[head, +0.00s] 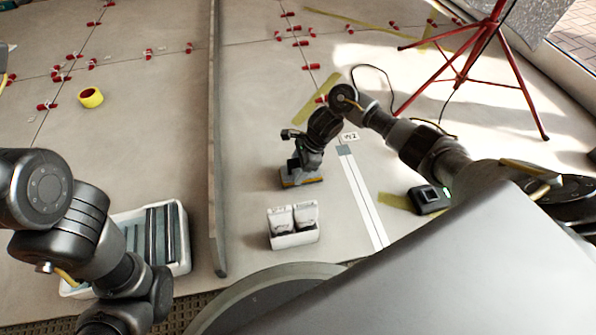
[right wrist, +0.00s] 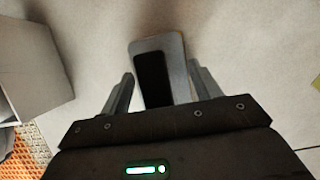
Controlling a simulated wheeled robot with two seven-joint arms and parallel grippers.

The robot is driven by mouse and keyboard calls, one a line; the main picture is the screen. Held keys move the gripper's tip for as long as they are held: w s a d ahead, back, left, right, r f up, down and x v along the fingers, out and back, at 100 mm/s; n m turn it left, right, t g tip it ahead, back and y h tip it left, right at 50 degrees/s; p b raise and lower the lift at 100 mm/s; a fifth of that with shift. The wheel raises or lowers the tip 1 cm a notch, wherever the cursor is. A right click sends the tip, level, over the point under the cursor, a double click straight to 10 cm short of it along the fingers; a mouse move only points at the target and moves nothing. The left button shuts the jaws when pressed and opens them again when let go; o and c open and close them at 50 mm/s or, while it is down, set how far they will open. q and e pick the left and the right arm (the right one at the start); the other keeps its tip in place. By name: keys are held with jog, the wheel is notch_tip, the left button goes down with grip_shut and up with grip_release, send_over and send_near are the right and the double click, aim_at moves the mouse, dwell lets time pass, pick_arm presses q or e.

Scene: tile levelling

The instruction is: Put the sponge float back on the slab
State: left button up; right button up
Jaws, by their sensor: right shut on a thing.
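The sponge float (head: 302,181) has a grey body and a yellowish sponge bottom. It is low over the pale slab (head: 262,120), upright, and I cannot tell whether it touches it. My right gripper (head: 304,166) comes down on it from above and is shut on it. In the right wrist view the float's pale plate (right wrist: 177,60) and dark handle (right wrist: 152,80) lie between the fingers of my right gripper (right wrist: 160,92). My left arm shows at lower left, but its gripper is out of view.
A white box with packets (head: 293,239) stands just in front of the float. A long grey bar (head: 214,150) runs to its left. A pale strip (head: 362,200) and a dark device (head: 430,200) lie to the right.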

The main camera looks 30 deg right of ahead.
jog(key=shift+f, duration=0.1)
jog(key=shift+f, duration=0.15)
jog(key=o, duration=0.7)
jog(key=shift+f, duration=0.1)
jog(key=shift+c, duration=0.2)
jog(key=o, duration=0.5)
jog(key=shift+r, duration=0.25)
jog(key=p+v, duration=0.6)
jog(key=v, duration=0.6)
jog(key=shift+p, duration=0.4)
